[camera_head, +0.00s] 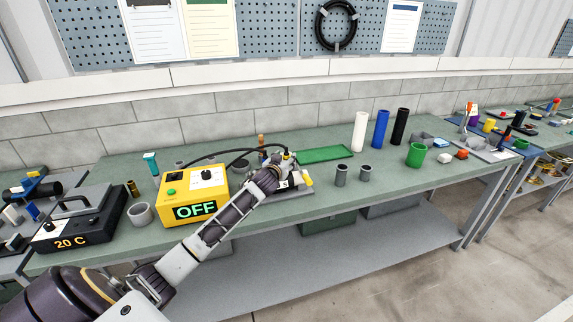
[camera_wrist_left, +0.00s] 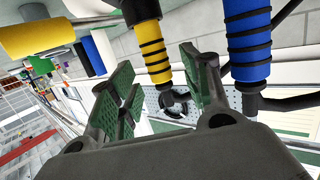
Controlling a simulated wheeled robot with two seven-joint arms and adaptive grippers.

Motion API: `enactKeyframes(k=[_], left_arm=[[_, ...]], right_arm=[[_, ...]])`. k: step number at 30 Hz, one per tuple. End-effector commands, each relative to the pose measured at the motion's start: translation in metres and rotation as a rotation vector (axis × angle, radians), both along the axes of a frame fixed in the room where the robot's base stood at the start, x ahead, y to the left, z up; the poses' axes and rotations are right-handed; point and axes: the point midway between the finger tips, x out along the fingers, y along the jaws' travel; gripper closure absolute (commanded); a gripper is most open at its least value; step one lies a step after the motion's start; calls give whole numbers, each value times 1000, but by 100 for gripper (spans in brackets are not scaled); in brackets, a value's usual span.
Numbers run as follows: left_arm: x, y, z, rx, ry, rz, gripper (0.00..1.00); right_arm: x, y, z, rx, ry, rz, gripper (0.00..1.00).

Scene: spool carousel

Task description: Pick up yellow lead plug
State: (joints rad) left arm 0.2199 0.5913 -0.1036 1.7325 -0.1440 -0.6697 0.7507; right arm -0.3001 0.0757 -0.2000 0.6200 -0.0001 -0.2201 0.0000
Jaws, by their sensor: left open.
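The yellow lead plug (camera_wrist_left: 152,50), a yellow sleeve with black rings, shows in the left wrist view between the two fingers of my left gripper (camera_wrist_left: 157,64). The fingers stand apart on either side of it; I cannot tell whether either touches it. A blue plug (camera_wrist_left: 248,40) with black rings is to its right, outside the fingers. In the head view my left gripper (camera_head: 286,162) is over the small grey board right of the yellow box and hides most of the plugs there. My right gripper is not in view.
The yellow box (camera_head: 212,184) reading OFF stands left of my gripper, with black cables arching from it. A green tray (camera_head: 325,154) lies behind. Two grey cups (camera_head: 341,176), tall white, blue and black tubes, and a green cup (camera_head: 416,155) stand to the right.

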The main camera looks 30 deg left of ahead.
Motion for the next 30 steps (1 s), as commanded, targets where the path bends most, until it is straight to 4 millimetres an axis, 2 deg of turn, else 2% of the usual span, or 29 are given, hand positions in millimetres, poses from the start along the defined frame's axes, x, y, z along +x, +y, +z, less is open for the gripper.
enactKeyframes(k=[12, 28, 30], left_arm=[[25, 7, -5, 0, 0, 0, 52], [26, 8, -6, 0, 0, 0, 52], [26, 7, -6, 0, 0, 0, 60]], right_arm=[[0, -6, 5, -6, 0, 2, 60], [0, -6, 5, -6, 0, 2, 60], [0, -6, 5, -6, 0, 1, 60]])
